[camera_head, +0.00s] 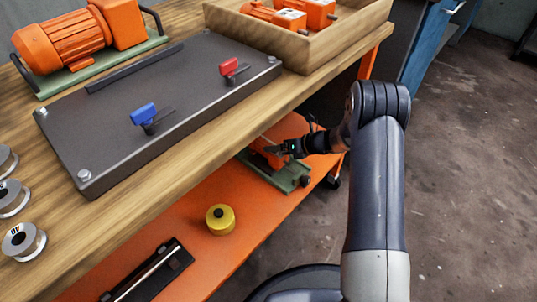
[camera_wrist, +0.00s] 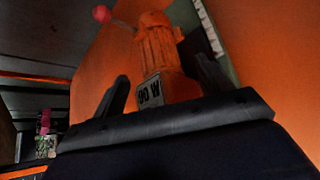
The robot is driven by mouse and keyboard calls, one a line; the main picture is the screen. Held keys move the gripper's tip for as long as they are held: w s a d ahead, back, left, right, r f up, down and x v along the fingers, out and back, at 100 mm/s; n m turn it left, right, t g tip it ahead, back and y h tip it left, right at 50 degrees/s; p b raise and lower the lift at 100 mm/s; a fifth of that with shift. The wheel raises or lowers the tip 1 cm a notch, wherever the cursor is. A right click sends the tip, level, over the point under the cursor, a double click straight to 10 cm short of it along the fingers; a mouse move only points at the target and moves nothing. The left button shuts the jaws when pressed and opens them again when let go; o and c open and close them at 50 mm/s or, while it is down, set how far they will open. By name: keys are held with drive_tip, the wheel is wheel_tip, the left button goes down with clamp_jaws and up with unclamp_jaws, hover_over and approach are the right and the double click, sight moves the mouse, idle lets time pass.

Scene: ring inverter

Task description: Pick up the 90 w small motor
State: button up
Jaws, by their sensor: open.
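The 90 W small motor (camera_wrist: 158,50) is orange and ribbed, with a pale label reading "90 W" upside down in the wrist view. In the head view the orange motor (camera_head: 265,157) is on the orange lower shelf, at a green base (camera_head: 287,181), partly hidden by my gripper. My gripper (camera_wrist: 163,66) is open, one finger on each side of the motor's labelled end in the wrist view. In the head view my gripper (camera_head: 283,149) reaches under the tabletop to the motor. I cannot tell whether the fingers touch it.
The wooden tabletop edge (camera_head: 220,122) overhangs the orange shelf (camera_head: 180,208). A yellow weight (camera_head: 220,219) and a black tray (camera_head: 150,272) are on the shelf. Above are a larger orange motor (camera_head: 70,42), a grey switch panel (camera_head: 165,85) and a wooden tray (camera_head: 300,52).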

drive_tip(key=shift+x, duration=1)
drive_tip(key=c, duration=0.4)
drive_tip(key=shift+s+d+f, duration=0.1)
drive_tip(key=shift+s, duration=0.05)
clamp_jaws()
